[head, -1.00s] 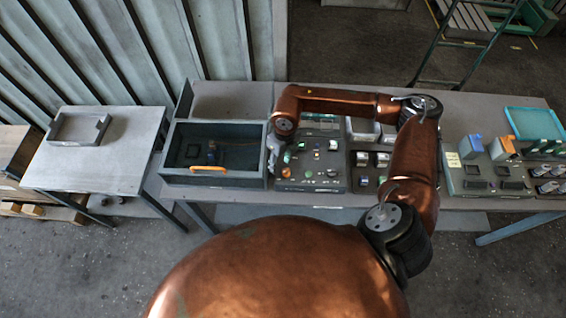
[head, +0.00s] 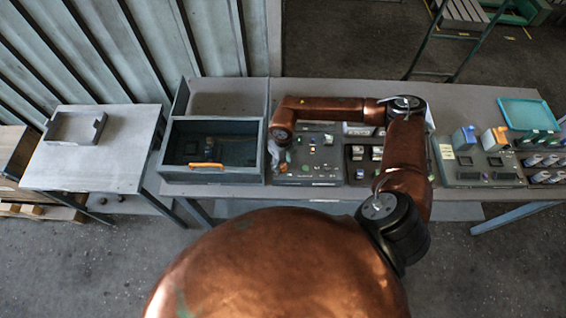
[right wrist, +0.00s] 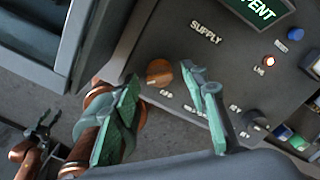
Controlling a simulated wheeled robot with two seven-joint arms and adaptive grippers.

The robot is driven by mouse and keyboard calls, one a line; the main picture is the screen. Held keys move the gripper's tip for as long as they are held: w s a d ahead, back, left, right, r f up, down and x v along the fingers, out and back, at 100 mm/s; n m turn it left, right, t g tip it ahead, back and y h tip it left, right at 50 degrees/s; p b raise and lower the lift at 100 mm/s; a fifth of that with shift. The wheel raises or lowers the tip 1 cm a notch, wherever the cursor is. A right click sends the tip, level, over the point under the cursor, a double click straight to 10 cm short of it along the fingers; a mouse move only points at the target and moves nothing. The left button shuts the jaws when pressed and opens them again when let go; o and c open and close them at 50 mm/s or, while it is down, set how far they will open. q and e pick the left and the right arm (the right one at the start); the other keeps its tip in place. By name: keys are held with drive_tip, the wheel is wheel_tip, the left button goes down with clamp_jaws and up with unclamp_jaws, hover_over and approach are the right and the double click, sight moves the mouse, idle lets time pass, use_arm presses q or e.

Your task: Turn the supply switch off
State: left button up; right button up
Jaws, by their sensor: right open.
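The supply panel (head: 318,172) is a dark control board on the bench, right of a dark open box. In the right wrist view, an orange-brown rotary knob (right wrist: 158,72) sits on it, near the printed word SUPPLY. My right gripper (right wrist: 160,82) is open, with its green-padded fingers either side of the knob; whether they touch it is unclear. In the head view, my right gripper (head: 279,155) is at the panel's left edge, partly hidden by its own wrist. A copper arm with a dark gripper (right wrist: 40,128), apparently my left, shows low in the wrist view; its jaw state is unclear.
The open box (head: 244,178) with an orange handle stands close left of the panel. More switch boards (head: 475,178) stand to the right.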

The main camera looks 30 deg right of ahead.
drive_tip(key=shift+c, duration=0.7)
clamp_jaws()
drive_tip(key=shift+f+n+b, duration=0.15)
drive_tip(key=shift+n+b, duration=0.55)
drive_tip(key=shift+b, duration=0.2)
drive_tip(key=n+b, duration=1.2)
drive_tip(key=b, duration=0.1)
drive_tip(key=shift+n+b, duration=1.95)
drive_tip(key=shift+n, duration=0.35)
drive_tip(key=shift+r, duration=0.2)
